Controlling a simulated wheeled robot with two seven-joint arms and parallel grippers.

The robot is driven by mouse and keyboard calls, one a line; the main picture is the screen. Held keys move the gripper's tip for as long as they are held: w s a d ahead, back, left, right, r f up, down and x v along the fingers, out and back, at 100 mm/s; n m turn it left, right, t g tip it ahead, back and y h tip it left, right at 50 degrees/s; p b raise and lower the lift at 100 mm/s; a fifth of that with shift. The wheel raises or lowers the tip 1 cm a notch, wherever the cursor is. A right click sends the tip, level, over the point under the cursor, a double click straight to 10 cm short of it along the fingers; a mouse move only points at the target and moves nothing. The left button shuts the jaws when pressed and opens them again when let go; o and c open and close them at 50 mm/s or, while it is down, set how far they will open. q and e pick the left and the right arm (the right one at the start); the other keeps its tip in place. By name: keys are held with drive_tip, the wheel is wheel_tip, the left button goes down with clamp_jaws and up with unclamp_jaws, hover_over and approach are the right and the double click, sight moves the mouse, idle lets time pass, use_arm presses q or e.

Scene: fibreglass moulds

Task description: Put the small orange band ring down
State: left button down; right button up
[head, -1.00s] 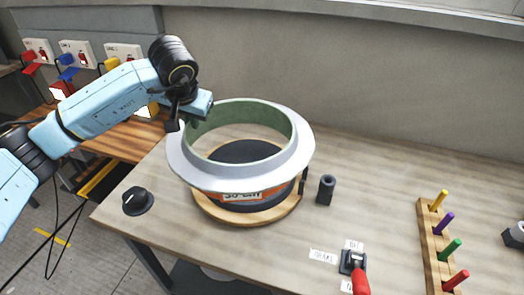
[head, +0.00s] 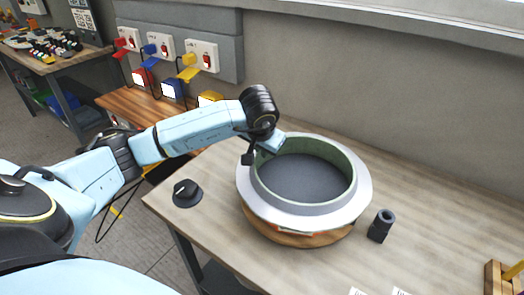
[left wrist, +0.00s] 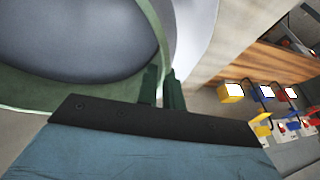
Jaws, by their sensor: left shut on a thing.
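The ring (head: 300,217) has a wide pale grey flange and a green inner wall. It also shows in the left wrist view (left wrist: 195,35). My left gripper (head: 271,144) is shut on its rim at the back left. The ring sits around a dark drum (head: 305,178), whose flat top shows through the opening. The drum stands on a round wooden base (head: 297,239) on the table. A sliver of orange and white label shows under the flange. The flange hides whether the ring rests on anything. I see no orange band on the ring itself. My right gripper is out of view.
A black dial knob (head: 187,193) stands left of the base on the table (head: 215,220). A dark tube (head: 381,225) stands close to the ring's right. A peg rack (head: 497,278) is at the lower right. Wall sockets (head: 204,56) are behind.

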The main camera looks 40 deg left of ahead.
use_arm(q)
drive_tip(key=shift+w, duration=0.1)
drive_tip(key=c, duration=2)
unclamp_jaws()
drive_tip(key=shift+f, duration=0.15)
drive_tip(key=o, duration=0.5)
drive_tip(key=shift+c, duration=0.2)
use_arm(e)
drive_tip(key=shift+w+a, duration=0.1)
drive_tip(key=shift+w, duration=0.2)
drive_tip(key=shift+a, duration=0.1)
